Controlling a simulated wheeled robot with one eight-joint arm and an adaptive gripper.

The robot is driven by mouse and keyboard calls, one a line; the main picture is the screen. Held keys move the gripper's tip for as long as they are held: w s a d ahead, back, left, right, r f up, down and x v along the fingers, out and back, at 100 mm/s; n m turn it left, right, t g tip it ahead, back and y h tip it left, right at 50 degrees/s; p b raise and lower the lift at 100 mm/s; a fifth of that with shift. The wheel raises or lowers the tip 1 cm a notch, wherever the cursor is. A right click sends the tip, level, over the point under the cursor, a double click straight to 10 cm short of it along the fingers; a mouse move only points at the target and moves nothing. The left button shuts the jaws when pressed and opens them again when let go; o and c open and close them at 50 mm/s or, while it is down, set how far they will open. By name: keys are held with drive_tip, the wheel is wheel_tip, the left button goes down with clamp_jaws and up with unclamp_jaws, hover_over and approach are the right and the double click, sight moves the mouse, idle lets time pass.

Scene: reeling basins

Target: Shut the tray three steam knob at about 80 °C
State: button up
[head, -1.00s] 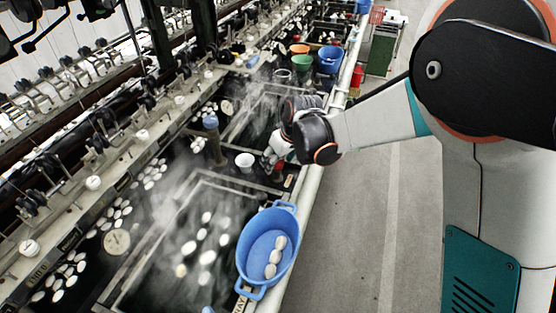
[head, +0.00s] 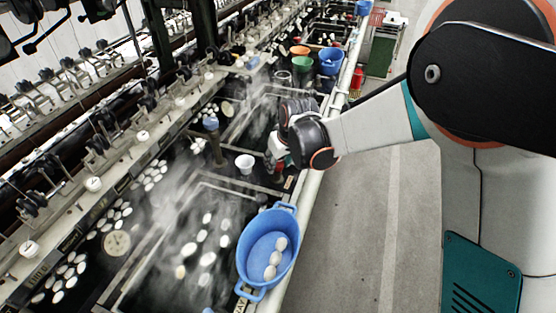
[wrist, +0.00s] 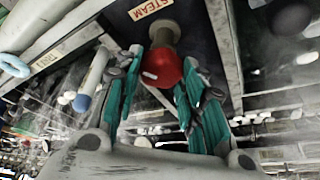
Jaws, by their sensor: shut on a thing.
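The red steam knob (wrist: 162,69) sits on a brass-coloured stem in the wrist view, below a label reading STEAM (wrist: 150,8). My gripper (wrist: 152,90) has its teal fingers on either side of the knob and is shut on it. In the head view my gripper (head: 277,150) is at the basin edge, beyond the blue basket. The knob is mostly hidden there by my wrist. No temperature reading can be made out.
A blue basket (head: 246,258) with several white cocoons hangs at the near rim. A white cup (head: 245,162) stands left of my gripper. Steaming basins with floating cocoons lie to the left. The floor aisle (head: 350,230) at right is clear.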

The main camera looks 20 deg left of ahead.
drive_tip(key=m+h, duration=0.1)
drive_tip(key=m, duration=0.2)
drive_tip(key=m+t+h, duration=0.1)
drive_tip(key=m, duration=0.2)
drive_tip(key=shift+s+a+m, duration=0.1)
drive_tip(key=shift+a+m, duration=0.05)
drive_tip(key=shift+m, duration=0.25)
idle(0.3)
drive_tip(key=o, duration=1)
drive_tip(key=shift+o, duration=0.2)
drive_tip(key=a+v, duration=0.1)
drive_tip(key=v, duration=1.1)
drive_tip(key=shift+s+d, duration=0.2)
drive_tip(key=shift+d, duration=0.05)
